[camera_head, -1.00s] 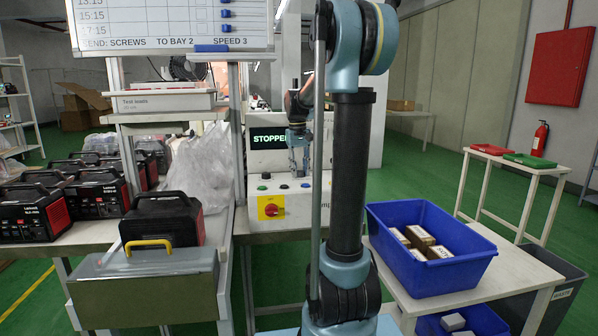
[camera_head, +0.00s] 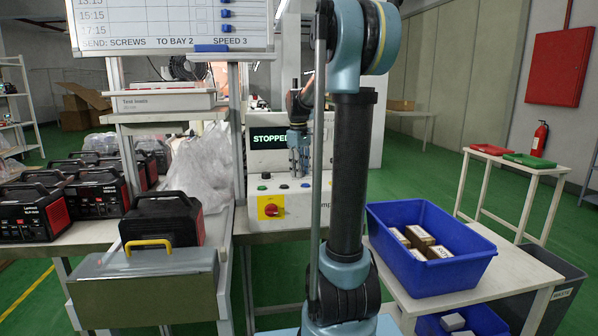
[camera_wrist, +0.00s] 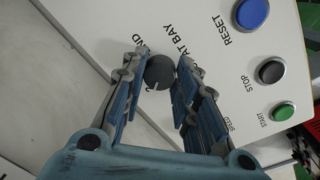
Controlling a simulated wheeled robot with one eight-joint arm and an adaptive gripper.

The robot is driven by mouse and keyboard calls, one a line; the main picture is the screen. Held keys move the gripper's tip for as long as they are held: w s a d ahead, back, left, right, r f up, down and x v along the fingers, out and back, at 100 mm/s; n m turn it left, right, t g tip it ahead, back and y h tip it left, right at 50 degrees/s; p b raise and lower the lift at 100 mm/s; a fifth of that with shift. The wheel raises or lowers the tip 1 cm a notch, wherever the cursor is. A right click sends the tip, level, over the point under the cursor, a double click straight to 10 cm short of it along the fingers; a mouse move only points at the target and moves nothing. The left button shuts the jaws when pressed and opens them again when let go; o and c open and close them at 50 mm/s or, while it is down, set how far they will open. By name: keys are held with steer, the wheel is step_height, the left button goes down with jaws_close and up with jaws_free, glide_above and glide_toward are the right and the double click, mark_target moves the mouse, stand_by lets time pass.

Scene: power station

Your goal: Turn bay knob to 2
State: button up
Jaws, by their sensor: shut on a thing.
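The bay knob (camera_wrist: 159,71) is a dark round knob on the white control panel (camera_wrist: 262,62), by the lettering "AT BAY". My gripper (camera_wrist: 163,66) has its two blue fingers on either side of the knob and is shut on it. A small figure shows at the knob's lower edge, but I cannot read clearly which number the knob points to. In the head view my gripper (camera_head: 299,160) is at the panel, and the knob is hidden there. The display (camera_head: 268,139) above the panel reads "STOPPED".
The blue RESET (camera_wrist: 252,13), dark STOP (camera_wrist: 271,69) and green START (camera_wrist: 284,111) buttons lie to the right of my gripper. A red switch on a yellow plate (camera_head: 271,208) is on the panel front. A blue crate (camera_head: 440,270) stands on the right table. The whiteboard (camera_head: 170,25) reads "TO BAY 2".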

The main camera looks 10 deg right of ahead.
steer(key=shift+s+d, duration=0.1)
steer(key=shift+d, duration=0.05)
steer(key=o, duration=1.1)
steer(key=r, duration=1.1)
steer(key=shift+s+a+r, duration=0.1)
steer(key=shift+a+r, duration=0.2)
steer(key=shift+r, duration=0.1)
steer(key=s+f+m, duration=0.2)
steer(key=s+f, duration=0.7)
steer(key=s, duration=0.2)
steer(key=s+f+m+t, duration=0.1)
steer(key=s+f+m, duration=0.2)
steer(key=s+f, duration=0.7)
steer(key=s+f+m, duration=0.3)
steer(key=s+f, duration=0.7)
steer(key=s, duration=0.3)
steer(key=shift+d+t, duration=0.1)
steer(key=shift+t, duration=0.3)
